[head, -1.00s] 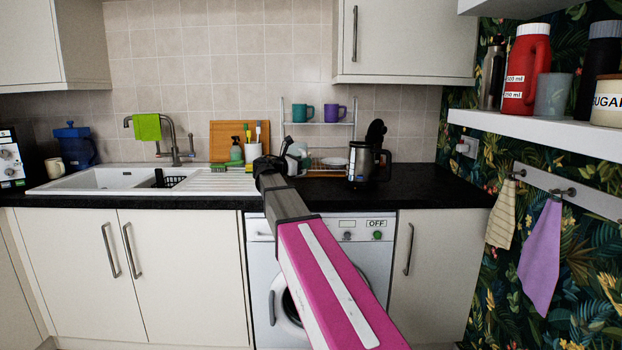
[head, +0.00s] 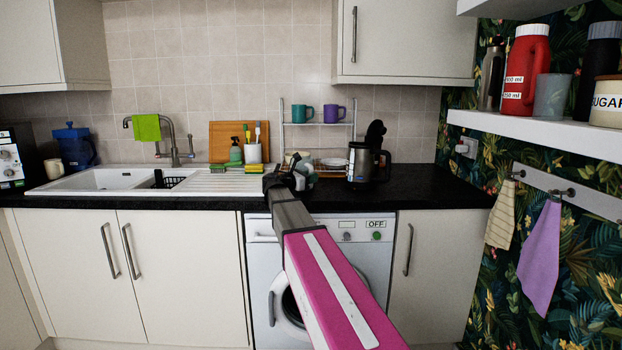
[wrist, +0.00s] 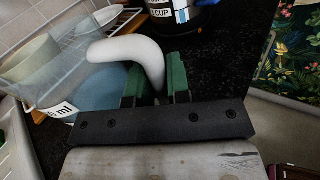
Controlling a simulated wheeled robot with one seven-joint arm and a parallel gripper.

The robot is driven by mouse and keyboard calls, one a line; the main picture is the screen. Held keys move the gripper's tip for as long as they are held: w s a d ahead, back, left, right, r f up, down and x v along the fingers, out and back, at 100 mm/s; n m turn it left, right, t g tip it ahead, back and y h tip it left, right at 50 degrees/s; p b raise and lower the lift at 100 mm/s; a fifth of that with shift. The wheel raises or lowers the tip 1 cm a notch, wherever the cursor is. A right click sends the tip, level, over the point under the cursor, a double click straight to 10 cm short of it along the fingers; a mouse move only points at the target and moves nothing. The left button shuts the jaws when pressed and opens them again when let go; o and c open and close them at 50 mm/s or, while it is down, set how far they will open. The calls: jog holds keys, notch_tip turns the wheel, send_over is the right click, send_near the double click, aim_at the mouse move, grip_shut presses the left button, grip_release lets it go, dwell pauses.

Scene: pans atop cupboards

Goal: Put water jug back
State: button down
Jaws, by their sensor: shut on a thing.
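A jug with a pale blue body (wrist: 95,92), a white handle (wrist: 130,50) and a white band marked "ml" shows in the wrist view. My gripper (wrist: 156,78) has its green finger pads shut on the lower end of that handle. In the head view my gripper (head: 281,174) is over the front of the black counter, right of the draining board. The jug is mostly hidden behind it there, and I cannot tell whether it touches the counter.
A dark kettle (head: 362,165) stands close on the right. A wire rack (head: 320,124) with teal and purple mugs is behind. A white holder with brushes (head: 253,153) is left. A blue lidded container (head: 77,150) stands left of the sink. The right counter end is clear.

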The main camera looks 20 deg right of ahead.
jog(key=c, duration=1.1)
grip_release()
jog(key=shift+f, duration=0.1)
jog(key=shift+s+a, duration=0.1)
jog(key=shift+a, duration=0.05)
jog(key=v, duration=1.1)
jog(key=shift+s+a, duration=0.1)
jog(key=shift+a, duration=0.25)
